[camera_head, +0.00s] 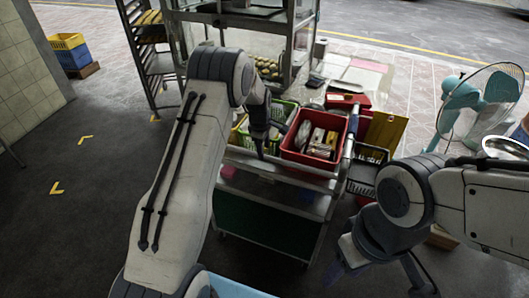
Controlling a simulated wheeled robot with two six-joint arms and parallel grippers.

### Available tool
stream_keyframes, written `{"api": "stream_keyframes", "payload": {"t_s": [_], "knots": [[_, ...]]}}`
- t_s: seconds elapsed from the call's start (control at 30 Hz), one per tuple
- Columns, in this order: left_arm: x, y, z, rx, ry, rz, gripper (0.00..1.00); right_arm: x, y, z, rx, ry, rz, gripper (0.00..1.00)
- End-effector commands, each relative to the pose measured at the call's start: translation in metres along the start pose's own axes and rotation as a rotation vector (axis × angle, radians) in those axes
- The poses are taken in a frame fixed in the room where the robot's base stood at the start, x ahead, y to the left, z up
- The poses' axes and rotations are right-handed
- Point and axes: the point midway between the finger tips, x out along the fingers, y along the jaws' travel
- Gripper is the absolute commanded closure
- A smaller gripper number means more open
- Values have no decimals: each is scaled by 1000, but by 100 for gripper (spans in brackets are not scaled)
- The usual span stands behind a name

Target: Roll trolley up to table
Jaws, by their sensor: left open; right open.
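A metal trolley (262,226) with a dark green front panel stands at the centre. It carries a red basket (318,157) with packages in it, and green baskets (282,110) beside it. My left gripper (264,145) is over the trolley's near top edge, partly hidden behind my arm. Whether it touches the rail cannot be told. My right gripper (383,276) is open and empty, low to the right of the trolley. A table or counter with a glass case (240,40) stands behind the trolley; any gap between them is hidden.
A tray rack (157,65) stands at the back left. A yellow crate and a blue crate (72,58) stand by the tiled wall. A teal fan (483,98) is at the right. The dark floor at the left (90,230) is clear, with yellow corner marks.

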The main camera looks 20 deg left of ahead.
Motion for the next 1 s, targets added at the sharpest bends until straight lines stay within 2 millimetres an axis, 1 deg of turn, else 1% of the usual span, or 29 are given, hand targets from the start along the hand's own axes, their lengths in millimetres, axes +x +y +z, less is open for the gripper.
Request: {"api": "stream_keyframes", "payload": {"t_s": [0.03,0.2,0.3,0.4,0.5,0.6,1.0], "knots": [[-11,0,0,0,1,4,43,3,0,0,0,0,0,50],[-46,1,0,0,1,6,43,8,0,0,0,0,0,50],[-62,1,0,0,1,5,43,9,1,0,0,0,0,50],[-75,1,0,0,1,5,43,10,1,1,0,0,0,50],[-82,1,0,0,1,5,43,11,1,1,0,0,0,50],[-85,1,0,0,1,3,43,11,1,1,0,0,0,50],[-85,1,1,4,0,3,43,11,1,1,0,0,0,50]]}}
